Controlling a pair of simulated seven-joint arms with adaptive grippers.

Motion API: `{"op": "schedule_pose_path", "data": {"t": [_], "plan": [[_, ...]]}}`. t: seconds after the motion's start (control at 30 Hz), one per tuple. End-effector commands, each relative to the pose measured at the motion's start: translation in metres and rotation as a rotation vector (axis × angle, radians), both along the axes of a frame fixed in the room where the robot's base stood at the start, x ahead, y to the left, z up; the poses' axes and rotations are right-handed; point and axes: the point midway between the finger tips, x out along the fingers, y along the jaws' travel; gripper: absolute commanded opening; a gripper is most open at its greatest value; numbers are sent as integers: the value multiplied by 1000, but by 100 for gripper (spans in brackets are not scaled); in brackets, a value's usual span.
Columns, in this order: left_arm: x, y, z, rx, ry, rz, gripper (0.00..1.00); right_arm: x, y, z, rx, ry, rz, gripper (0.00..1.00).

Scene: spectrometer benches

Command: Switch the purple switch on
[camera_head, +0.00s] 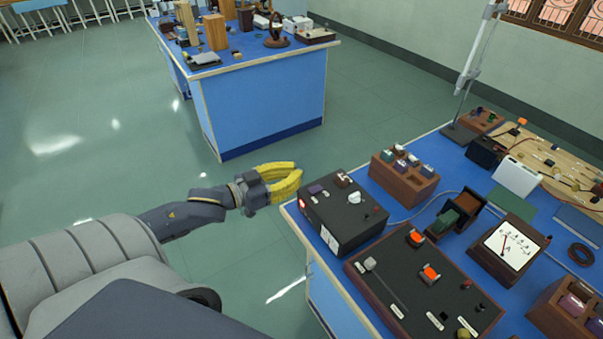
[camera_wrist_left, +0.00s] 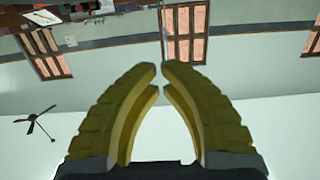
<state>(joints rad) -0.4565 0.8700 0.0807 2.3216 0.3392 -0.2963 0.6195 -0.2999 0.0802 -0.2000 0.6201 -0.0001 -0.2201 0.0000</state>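A small purple switch (camera_head: 316,189) sits on the top of a black box (camera_head: 352,228) at the near left corner of the blue bench. Its on or off position is too small to tell. My left gripper (camera_head: 298,169), with yellow fingers, is in the air just left of and beyond the box, apart from the switch. The left wrist view shows its fingertips (camera_wrist_left: 160,68) drawn together with nothing between them; the switch does not show there. My right gripper is not in view.
Beside the purple switch are a brown-red switch (camera_head: 343,179) and a white knob (camera_head: 355,197). A dark panel with orange switches (camera_head: 430,273), a wooden block of small pieces (camera_head: 404,187) and a meter (camera_head: 508,248) crowd the bench. Open floor lies left of it.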

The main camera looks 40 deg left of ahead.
Motion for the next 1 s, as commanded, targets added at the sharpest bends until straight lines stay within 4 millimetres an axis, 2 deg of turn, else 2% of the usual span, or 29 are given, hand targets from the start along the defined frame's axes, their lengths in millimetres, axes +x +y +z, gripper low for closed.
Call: {"op": "schedule_pose_path", "data": {"t": [0.23, 0.77, 0.93, 1.0], "plan": [[-7, 3, 3, 1, 1, 0, 0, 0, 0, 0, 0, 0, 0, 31], [-8, 3, 4, 2, -1, 0, 0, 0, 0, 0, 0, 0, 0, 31], [-8, 4, 4, 62, -27, -6, 0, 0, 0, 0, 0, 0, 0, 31], [-1, 20, -12, 126, -22, 18, 0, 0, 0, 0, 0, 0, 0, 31]]}}
